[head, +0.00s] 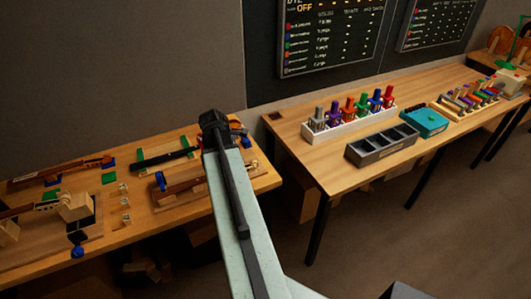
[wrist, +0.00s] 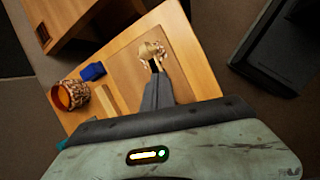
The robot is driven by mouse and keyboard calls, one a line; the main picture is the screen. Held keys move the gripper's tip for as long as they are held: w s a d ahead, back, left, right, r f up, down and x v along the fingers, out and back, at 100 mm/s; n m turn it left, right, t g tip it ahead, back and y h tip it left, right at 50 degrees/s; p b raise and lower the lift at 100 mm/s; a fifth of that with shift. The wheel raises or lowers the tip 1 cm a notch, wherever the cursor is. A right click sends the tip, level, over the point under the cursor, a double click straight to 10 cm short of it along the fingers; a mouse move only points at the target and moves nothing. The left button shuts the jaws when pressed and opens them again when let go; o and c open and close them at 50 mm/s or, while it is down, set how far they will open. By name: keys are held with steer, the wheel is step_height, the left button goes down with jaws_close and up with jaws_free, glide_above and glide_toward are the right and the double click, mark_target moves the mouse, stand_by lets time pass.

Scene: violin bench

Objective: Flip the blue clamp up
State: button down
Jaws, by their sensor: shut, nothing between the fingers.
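A small blue block-shaped piece (wrist: 93,71), which looks like the blue clamp, lies on the wooden bench in the wrist view, left of my gripper and apart from it. Whether it is flipped up or down I cannot tell. My gripper (wrist: 155,68) is shut and empty, its dark fingers pointing over a wooden board, with the tips at or just above a small pale wooden piece (wrist: 152,49). In the head view several blue pieces show on the left bench, one of them (head: 160,181) left of my arm. My arm hides part of the bench there.
A brown patterned cylinder (wrist: 69,95) and a pale wood block (wrist: 104,100) stand near the blue piece. Violin parts (head: 75,168) lie on the left bench (head: 150,222). The right table (head: 300,138) bears a white tool rack (head: 350,128), a grey divided tray (head: 382,146) and a teal box (head: 427,122).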

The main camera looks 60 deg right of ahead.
steer(key=w+a+m+y, duration=0.1)
steer(key=w+a, duration=0.3)
steer(key=a, duration=0.3)
steer(key=w+a+f+m+t, duration=0.1)
steer(key=w+a, duration=0.2)
steer(key=a, duration=0.5)
steer(key=w+a+m+y, duration=0.1)
steer(key=w+a+m, duration=0.1)
steer(key=w+a, duration=0.35)
steer(key=a+m+y, duration=0.2)
steer(key=a+m, duration=0.2)
steer(key=a, duration=2.3)
steer(key=shift+a+f, duration=0.2)
steer(key=shift+f, duration=0.15)
steer(key=shift+d, duration=0.1)
